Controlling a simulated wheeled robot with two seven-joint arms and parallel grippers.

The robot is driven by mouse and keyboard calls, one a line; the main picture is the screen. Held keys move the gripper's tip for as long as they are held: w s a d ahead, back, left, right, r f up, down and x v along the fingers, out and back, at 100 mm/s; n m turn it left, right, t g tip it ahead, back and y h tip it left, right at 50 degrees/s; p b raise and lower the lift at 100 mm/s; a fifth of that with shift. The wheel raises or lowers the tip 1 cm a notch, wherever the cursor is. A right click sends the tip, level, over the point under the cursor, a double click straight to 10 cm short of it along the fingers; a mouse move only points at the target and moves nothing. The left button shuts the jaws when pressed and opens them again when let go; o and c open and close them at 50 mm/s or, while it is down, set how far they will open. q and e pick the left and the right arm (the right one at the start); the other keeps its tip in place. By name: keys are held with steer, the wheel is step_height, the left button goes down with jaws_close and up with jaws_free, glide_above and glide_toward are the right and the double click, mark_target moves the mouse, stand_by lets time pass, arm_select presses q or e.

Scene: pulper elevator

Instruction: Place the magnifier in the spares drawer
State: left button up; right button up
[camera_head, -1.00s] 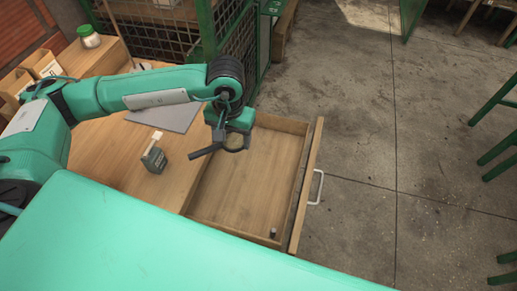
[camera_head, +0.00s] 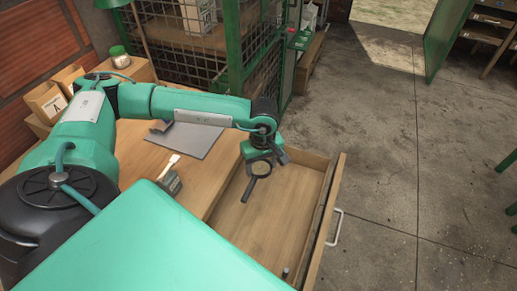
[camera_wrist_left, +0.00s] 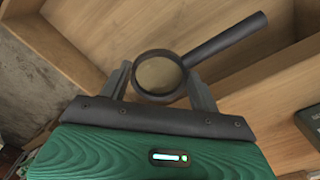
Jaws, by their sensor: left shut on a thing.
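The magnifier has a dark round rim and a dark handle. In the head view the magnifier (camera_head: 251,187) hangs below my left gripper (camera_head: 262,161), over the open drawer (camera_head: 280,215). In the left wrist view the magnifier (camera_wrist_left: 222,40) has its round rim between the two fingers of my left gripper (camera_wrist_left: 160,85), which is shut on it. Its handle points up and right there. The drawer is pulled out from the wooden table and has a light handle on its front. My right gripper is not in view.
A small dark box with a pale brush-like piece (camera_head: 170,178) stands on the table left of the drawer. A grey flat sheet (camera_head: 187,138) lies behind it. A small dark object (camera_head: 285,272) lies in the drawer's near corner. Green mesh (camera_head: 250,60) stands behind.

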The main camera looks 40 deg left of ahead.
arm_select(q)
glide_above(261, 194)
step_height(261, 194, down, 9)
steer(key=shift+r, duration=0.2)
step_height(261, 194, down, 4)
steer(key=shift+r+p, duration=0.15)
steer(key=shift+p, duration=0.2)
steer(key=shift+f, duration=0.45)
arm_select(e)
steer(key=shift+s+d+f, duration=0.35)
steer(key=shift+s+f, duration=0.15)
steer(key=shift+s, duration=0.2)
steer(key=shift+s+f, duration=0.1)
arm_select(q)
steer(key=shift+f, duration=0.1)
steer(key=o, duration=0.9)
steer(key=shift+c, duration=0.2)
steer(key=shift+o, duration=0.6)
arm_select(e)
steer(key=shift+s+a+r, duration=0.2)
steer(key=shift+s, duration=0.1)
